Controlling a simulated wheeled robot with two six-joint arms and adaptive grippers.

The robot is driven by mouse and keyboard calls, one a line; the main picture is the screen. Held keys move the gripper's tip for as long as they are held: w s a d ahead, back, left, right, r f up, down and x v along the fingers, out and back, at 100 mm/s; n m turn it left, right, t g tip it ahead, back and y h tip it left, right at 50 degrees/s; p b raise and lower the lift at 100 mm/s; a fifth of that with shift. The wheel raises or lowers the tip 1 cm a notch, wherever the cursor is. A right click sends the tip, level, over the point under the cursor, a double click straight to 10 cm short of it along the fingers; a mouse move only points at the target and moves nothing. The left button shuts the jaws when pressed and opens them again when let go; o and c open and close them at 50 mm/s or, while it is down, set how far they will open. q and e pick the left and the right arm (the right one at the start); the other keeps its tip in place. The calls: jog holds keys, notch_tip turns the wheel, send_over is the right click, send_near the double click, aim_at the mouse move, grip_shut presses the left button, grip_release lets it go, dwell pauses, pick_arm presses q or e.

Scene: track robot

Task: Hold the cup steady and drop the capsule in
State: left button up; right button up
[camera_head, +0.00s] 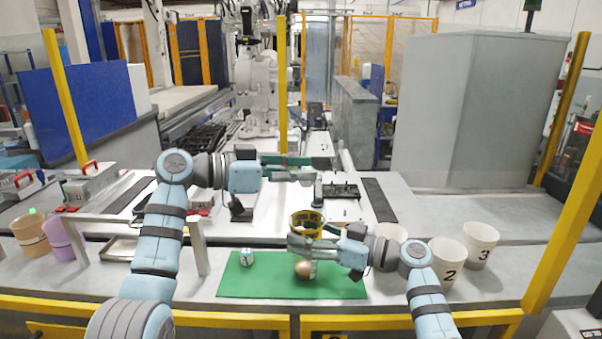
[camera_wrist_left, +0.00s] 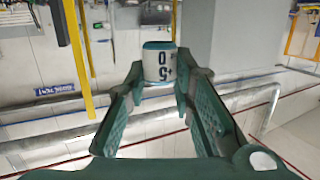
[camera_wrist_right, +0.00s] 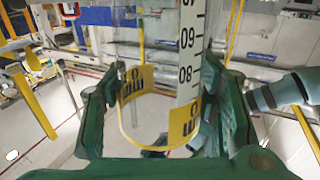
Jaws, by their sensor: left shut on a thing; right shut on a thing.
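My left gripper (camera_head: 320,170) is above and behind my right one. In the left wrist view it is shut on the capsule (camera_wrist_left: 158,66), a white piece with a teal top and dark figures. The capsule is hard to make out in the head view. My right gripper (camera_head: 298,244) is shut on the cup, a clear cylinder with a white number scale and a yellow band (camera_wrist_right: 137,78). In the head view the cup's yellow band with dark lettering (camera_head: 307,219) shows just above my right fingers, below my left gripper. The right fingers hide part of the cup.
A green mat (camera_head: 240,285) lies below my right gripper. A gold-brown ball (camera_head: 302,269) shows there; whether it is inside the cup is unclear. A small white-and-teal piece (camera_head: 247,258) is on the mat. Numbered cups (camera_head: 447,262) stand right, an orange pot (camera_head: 32,235) left.

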pick_arm(q)
jog(key=shift+s+f, duration=0.25)
jog(key=shift+f, duration=0.15)
notch_tip(320, 180, down, 7)
jog(key=shift+r, duration=0.2)
dwell(0.4)
dwell(0.4)
jog(key=o, duration=1)
dwell(1.4)
